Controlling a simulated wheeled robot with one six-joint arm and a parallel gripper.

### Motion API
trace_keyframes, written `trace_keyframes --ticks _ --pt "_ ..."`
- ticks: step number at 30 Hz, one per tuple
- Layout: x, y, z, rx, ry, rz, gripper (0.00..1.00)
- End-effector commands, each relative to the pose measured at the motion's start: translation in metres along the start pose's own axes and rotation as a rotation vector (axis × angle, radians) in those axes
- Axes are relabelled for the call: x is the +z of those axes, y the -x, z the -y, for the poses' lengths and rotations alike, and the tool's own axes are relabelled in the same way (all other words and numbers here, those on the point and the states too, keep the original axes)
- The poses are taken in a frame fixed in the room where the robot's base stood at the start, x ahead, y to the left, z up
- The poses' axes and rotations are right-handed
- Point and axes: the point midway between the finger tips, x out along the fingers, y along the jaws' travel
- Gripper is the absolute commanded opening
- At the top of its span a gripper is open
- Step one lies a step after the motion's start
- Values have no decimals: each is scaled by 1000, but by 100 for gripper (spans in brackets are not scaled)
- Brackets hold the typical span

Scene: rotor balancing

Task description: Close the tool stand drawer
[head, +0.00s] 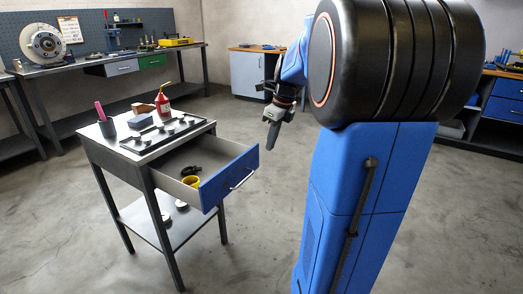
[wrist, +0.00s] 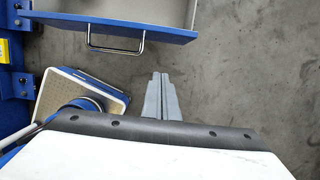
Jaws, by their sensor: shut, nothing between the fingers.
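The tool stand (head: 150,150) is a dark metal table with a lower shelf, left of centre in the head view. Its drawer (head: 229,180) is pulled open toward the right, with a blue front and a pale handle (head: 243,179). A yellow ring-shaped item (head: 190,181) and a black item (head: 192,170) lie inside it. In the wrist view the drawer front (wrist: 120,32) and handle (wrist: 115,48) cross the top. My gripper (head: 271,136) hangs right of and above the drawer front, apart from it. Its fingers (wrist: 162,90) are shut and empty, just right of the handle in the wrist view.
Workbenches line the walls. The floor (head: 240,245) right of the stand is clear.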

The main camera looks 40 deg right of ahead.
Motion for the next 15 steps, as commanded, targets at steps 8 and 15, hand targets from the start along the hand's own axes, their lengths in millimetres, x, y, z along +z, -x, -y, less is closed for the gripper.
trace_keyframes --ticks 8,15 --pt "0 -46 -2 3 3 -2 0" --pt "0 -88 -2 3 4 -2 0"
